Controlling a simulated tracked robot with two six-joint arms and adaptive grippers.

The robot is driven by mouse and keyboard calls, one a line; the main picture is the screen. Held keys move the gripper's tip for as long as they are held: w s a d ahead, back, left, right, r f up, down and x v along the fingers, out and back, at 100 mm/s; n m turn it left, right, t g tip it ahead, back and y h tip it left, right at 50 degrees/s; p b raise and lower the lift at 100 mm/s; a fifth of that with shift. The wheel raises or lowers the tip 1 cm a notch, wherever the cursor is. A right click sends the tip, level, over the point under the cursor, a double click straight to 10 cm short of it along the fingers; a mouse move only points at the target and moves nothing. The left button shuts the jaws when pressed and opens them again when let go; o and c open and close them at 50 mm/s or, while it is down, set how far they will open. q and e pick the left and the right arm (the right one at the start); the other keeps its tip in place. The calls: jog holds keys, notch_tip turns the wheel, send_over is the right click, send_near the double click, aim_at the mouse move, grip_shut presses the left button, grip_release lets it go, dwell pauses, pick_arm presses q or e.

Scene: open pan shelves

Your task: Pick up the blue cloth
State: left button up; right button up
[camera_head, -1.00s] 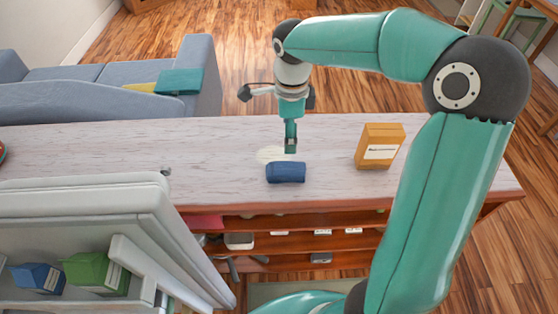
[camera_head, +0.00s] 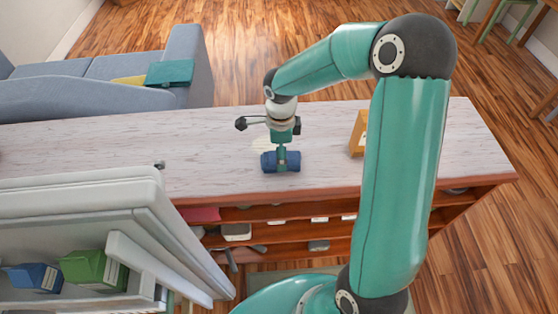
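The blue cloth (camera_head: 293,165) is a small folded dark-blue bundle. It lies on the pale wooden top (camera_head: 210,148) of the shelf unit, near its front edge. My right gripper (camera_head: 281,164) points down at the middle of the cloth, and a finger overlaps the cloth's near face. The far finger is hidden, so I cannot tell whether the gripper is open or shut around the cloth. My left gripper is not in view.
An orange-brown box (camera_head: 357,134) stands right of the cloth, partly hidden by my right arm. Open shelves (camera_head: 285,227) with pans lie below the top. A white fridge-like unit with an open door (camera_head: 75,200) is at the lower left. A blue sofa (camera_head: 90,95) stands behind.

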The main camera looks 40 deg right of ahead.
notch_tip(320, 180, down, 4)
jog(key=shift+w+d+f, duration=0.1)
jog(key=shift+w+d, duration=0.05)
jog(key=shift+c, duration=0.3)
jog(key=c, duration=1.2)
notch_tip(320, 180, up, 20)
jog(key=shift+r+p, duration=0.1)
jog(key=shift+p, duration=0.25)
